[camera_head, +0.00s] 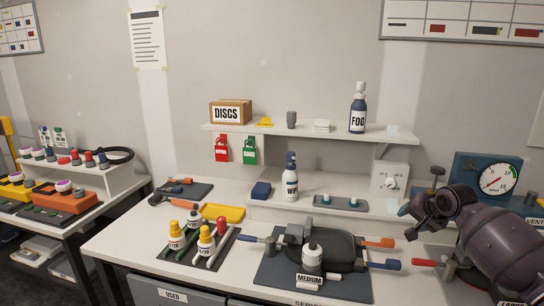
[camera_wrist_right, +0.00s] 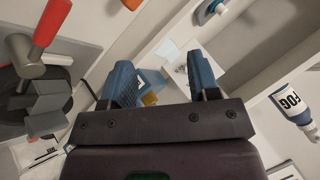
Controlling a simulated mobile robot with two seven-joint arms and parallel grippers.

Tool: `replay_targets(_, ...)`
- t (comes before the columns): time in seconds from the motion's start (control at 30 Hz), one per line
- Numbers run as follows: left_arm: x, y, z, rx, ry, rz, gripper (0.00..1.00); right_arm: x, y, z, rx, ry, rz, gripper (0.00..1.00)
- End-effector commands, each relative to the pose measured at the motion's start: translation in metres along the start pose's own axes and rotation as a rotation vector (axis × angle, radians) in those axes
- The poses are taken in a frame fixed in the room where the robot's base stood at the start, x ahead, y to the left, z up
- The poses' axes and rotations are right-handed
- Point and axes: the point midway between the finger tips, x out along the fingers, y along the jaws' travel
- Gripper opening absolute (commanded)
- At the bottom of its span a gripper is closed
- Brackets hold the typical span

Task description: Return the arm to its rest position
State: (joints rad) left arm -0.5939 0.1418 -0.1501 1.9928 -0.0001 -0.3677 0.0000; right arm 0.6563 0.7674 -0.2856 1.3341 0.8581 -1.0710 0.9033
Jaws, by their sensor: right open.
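My right arm (camera_head: 505,250) comes in from the right edge in the head view, raised over the right end of the bench. Its gripper (camera_head: 412,218) points left, near the wall box with a knob (camera_head: 390,180). In the right wrist view the two blue fingers of this gripper (camera_wrist_right: 162,82) stand apart with nothing held between them. My left gripper is in neither view.
A pressure gauge (camera_head: 494,180) stands behind the arm. A shelf (camera_head: 280,133) holds the FOG bottle (camera_head: 358,110). Some bench front at left is bare.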

Motion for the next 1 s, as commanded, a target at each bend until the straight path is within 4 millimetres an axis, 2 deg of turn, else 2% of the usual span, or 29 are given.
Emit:
replay_targets(0.2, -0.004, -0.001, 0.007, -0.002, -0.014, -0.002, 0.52, 0.021, -0.01, 0.07, -0.535, 0.232, -0.132, 0.55)
replay_targets(0.43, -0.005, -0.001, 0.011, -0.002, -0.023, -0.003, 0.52, 0.017, 0.007, 0.155, -0.887, 0.438, -0.181, 0.55)
replay_targets(0.7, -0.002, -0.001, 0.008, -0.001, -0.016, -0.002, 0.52, -0.008, 0.05, 0.246, -1.047, 0.574, -0.155, 0.55)
replay_targets(0.87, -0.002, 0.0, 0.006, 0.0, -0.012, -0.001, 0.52, -0.026, 0.085, 0.295, -1.031, 0.58, -0.115, 0.55)
replay_targets(1.0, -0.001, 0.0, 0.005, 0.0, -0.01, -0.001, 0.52, -0.041, 0.124, 0.339, -0.973, 0.532, -0.063, 0.55)
